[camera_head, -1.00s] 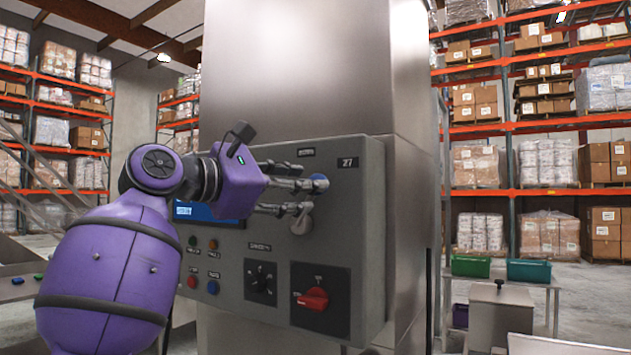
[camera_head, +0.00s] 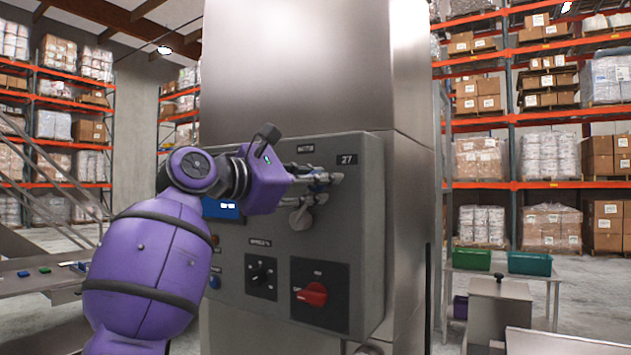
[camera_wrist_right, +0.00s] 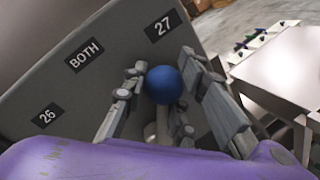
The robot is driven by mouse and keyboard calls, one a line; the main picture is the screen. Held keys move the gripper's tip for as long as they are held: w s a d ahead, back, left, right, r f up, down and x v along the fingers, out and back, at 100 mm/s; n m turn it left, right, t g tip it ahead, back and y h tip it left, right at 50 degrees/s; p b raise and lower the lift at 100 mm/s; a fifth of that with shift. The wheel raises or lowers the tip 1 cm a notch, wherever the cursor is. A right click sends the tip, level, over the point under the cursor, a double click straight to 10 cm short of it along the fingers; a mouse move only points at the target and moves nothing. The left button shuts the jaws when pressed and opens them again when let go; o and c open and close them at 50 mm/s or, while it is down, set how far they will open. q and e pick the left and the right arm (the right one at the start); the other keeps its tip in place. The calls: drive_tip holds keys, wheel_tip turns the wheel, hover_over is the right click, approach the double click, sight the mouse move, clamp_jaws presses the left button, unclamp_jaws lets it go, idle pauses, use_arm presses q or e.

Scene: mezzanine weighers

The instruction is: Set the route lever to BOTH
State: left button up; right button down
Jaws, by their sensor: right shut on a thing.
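The route lever has a blue ball knob (camera_wrist_right: 165,85) on a grey stem. In the right wrist view the knob sits between the fingers of my right gripper (camera_wrist_right: 172,98), which is shut on it. In the head view the gripper (camera_head: 326,180) is at the upper right of the grey panel (camera_head: 345,230) and mostly hides the knob. The lever's round pivot (camera_head: 302,219) shows below the fingers. The lever leans up and right of the pivot, toward the 27 label (camera_head: 347,160). The BOTH label (camera_wrist_right: 84,56) lies between 26 and 27. My left gripper is out of view.
Below the lever are a black selector knob (camera_head: 262,274) and a red rotary switch (camera_head: 316,294). A small blue screen (camera_head: 221,207) is partly behind my right arm. Green bins (camera_head: 529,264) stand on a table at the right.

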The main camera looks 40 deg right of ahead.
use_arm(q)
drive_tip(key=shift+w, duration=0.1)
